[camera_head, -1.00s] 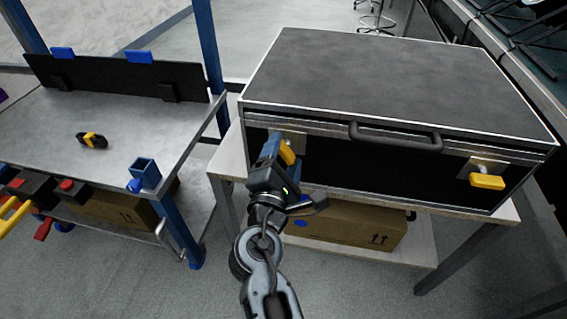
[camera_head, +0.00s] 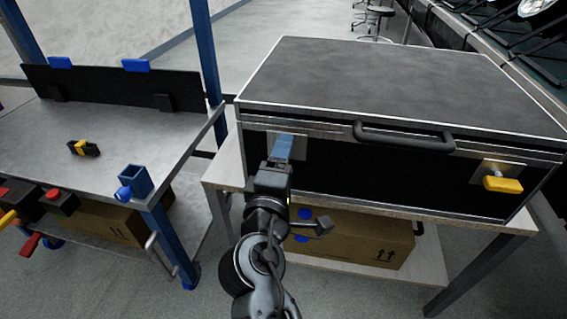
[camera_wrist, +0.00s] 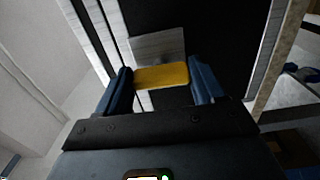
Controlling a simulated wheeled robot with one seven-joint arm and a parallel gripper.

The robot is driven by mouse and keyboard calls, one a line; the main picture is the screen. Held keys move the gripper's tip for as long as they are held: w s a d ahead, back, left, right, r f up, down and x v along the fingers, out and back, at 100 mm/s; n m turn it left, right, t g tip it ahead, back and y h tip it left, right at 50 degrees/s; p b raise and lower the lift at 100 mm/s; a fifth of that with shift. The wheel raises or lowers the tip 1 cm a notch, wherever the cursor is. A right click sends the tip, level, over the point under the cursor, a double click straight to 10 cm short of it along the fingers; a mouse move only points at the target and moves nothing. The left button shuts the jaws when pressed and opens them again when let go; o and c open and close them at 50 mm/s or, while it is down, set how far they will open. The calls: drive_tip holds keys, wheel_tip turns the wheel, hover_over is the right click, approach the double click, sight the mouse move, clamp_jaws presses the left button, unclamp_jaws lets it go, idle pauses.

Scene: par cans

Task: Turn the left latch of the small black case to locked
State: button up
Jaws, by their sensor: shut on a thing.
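The black case (camera_head: 400,85) with silver edges lies closed on a pale table. Its left latch plate (camera_head: 271,143) is mostly hidden behind my gripper in the head view. In the wrist view, the yellow left latch (camera_wrist: 161,76) lies between my gripper's two blue fingers (camera_wrist: 163,84), in front of a metal plate (camera_wrist: 157,46). My gripper (camera_head: 282,148) is at the case's left front and shut on this latch. The yellow right latch (camera_head: 503,185) sticks out from its plate, clear of my gripper. The black handle (camera_head: 404,139) is between the latches.
A cardboard box (camera_head: 365,238) sits on the shelf below the case. A metal workbench (camera_head: 110,150) with blue posts stands at left, bearing a black and yellow tool (camera_head: 83,148) and a blue holder (camera_head: 135,182). Bare floor lies between the tables.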

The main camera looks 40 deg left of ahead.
drive_tip(key=shift+w+d+r, duration=0.1)
drive_tip(key=shift+w, duration=0.15)
drive_tip(key=o, duration=1)
drive_tip(key=shift+s, duration=0.1)
drive_tip(key=shift+o, duration=0.2)
drive_tip(key=p+v, duration=0.1)
drive_tip(key=v, duration=0.6)
drive_tip(key=shift+s, duration=0.4)
drive_tip(key=shift+d, duration=0.1)
